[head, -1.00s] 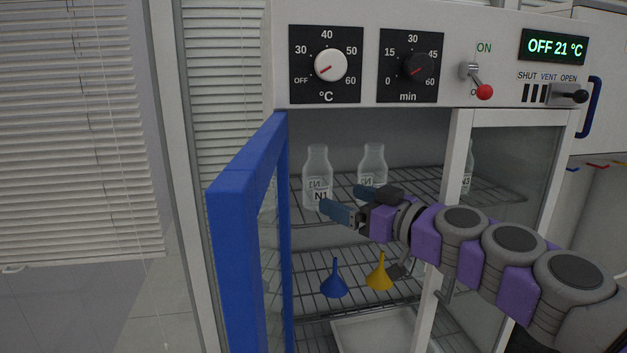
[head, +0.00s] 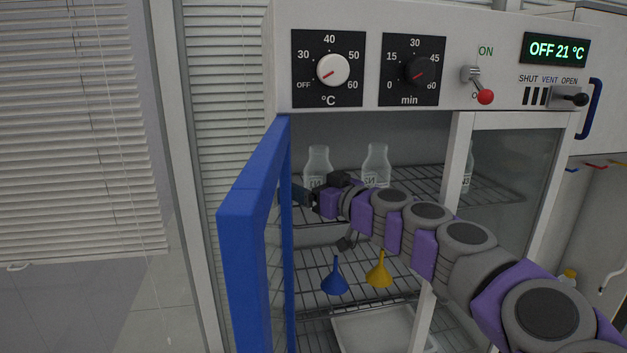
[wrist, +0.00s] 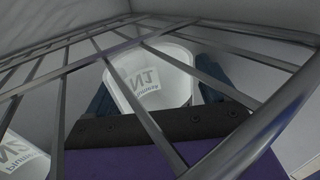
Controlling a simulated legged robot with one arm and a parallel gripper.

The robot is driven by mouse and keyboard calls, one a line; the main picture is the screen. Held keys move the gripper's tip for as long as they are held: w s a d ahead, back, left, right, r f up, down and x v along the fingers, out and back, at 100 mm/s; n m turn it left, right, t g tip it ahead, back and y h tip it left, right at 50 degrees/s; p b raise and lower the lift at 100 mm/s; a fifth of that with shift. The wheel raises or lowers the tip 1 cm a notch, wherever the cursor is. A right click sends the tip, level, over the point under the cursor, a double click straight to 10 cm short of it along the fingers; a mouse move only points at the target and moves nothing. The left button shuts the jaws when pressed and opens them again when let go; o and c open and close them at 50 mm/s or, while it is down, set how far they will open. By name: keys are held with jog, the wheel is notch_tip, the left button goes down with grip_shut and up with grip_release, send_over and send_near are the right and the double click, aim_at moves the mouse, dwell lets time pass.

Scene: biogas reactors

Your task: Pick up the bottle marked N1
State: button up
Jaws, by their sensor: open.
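The clear N1 bottle (head: 318,160) stands at the left of the cabinet's upper wire shelf. In the head view my gripper (head: 300,193) is in front of its lower part and hides some of it. In the wrist view, through the shelf wires, the N1 bottle (wrist: 158,82) shows its label between my gripper's two blue fingers (wrist: 155,88). The fingers are open, one on each side of the bottle; I cannot tell whether either touches it.
The N2 bottle (head: 376,165) stands just right of N1. An N3 bottle (head: 468,170) is behind the right glass panel. The open blue door (head: 250,220) is close on the left. Blue (head: 335,278) and yellow (head: 379,272) funnels sit below the upper shelf.

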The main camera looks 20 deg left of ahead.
jog(key=shift+w+d+r, duration=0.1)
jog(key=shift+w+d, duration=0.1)
jog(key=shift+d, duration=0.2)
jog(key=shift+s+d+r, duration=0.1)
jog(key=shift+s+d, duration=0.05)
jog(key=shift+d, duration=0.05)
jog(key=shift+a+f, duration=0.2)
jog(key=shift+a, duration=0.7)
jog(key=c, duration=0.6)
jog(key=shift+d, duration=0.25)
jog(key=c, duration=0.3)
jog(key=shift+d+r, duration=0.15)
jog(key=shift+d, duration=0.35)
jog(key=shift+c, duration=1.3)
jog(key=shift+a, duration=0.15)
